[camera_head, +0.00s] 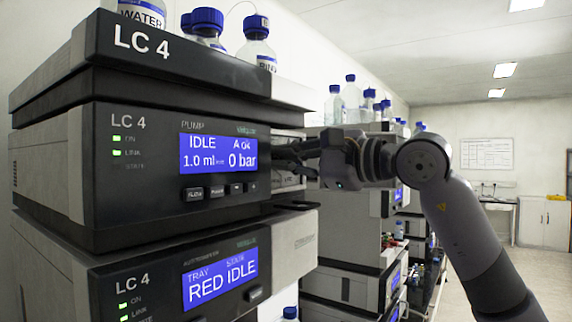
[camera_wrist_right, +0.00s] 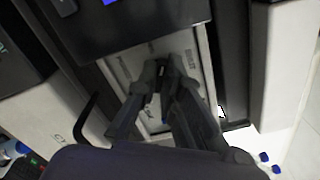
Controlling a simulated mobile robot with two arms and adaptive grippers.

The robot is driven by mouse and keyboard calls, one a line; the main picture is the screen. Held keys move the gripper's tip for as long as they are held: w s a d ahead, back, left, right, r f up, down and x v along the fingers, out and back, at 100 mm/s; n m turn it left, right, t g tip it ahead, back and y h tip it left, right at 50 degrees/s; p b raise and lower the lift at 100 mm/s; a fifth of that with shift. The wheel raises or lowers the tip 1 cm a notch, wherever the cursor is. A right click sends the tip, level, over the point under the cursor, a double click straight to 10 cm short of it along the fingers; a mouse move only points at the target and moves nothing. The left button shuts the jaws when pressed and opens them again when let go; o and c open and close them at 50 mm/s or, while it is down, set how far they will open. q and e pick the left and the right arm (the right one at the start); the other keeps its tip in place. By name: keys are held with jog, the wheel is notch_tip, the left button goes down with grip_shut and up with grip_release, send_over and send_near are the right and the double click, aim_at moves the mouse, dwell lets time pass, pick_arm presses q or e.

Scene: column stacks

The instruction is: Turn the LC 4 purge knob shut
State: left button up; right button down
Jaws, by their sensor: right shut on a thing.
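The LC 4 stack fills the left of the head view. Its pump module (camera_head: 150,215) has a blue screen (camera_head: 218,153) reading IDLE and 0 bar. My right gripper (camera_head: 284,158) reaches in from the right to the light recessed panel (camera_head: 288,183) beside the pump's dark front. In the wrist view my right gripper (camera_wrist_right: 167,72) has its two fingers close together over that panel (camera_wrist_right: 133,63). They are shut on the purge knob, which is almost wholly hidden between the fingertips. I cannot read the knob's angle. My left gripper is not in view.
Blue-capped bottles (camera_head: 257,50) stand on top of the LC 4 stack. Below the pump is an autosampler module (camera_head: 165,280) reading RED IDLE. More instrument stacks (camera_head: 345,208) with bottles stand behind my right arm. The floor and room to the right are open.

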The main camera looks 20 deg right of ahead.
jog(key=m+b, duration=0.1)
jog(key=m, duration=0.4)
jog(key=shift+r+m, duration=0.1)
jog(key=shift+m, duration=0.2)
jog(key=m+b, duration=0.1)
jog(key=m, duration=0.4)
jog(key=shift+w+d+r+m+b, duration=0.1)
jog(key=shift+m+b, duration=0.3)
jog(key=c, duration=1.7)
grip_release()
jog(key=shift+w, duration=0.1)
jog(key=v, duration=1.2)
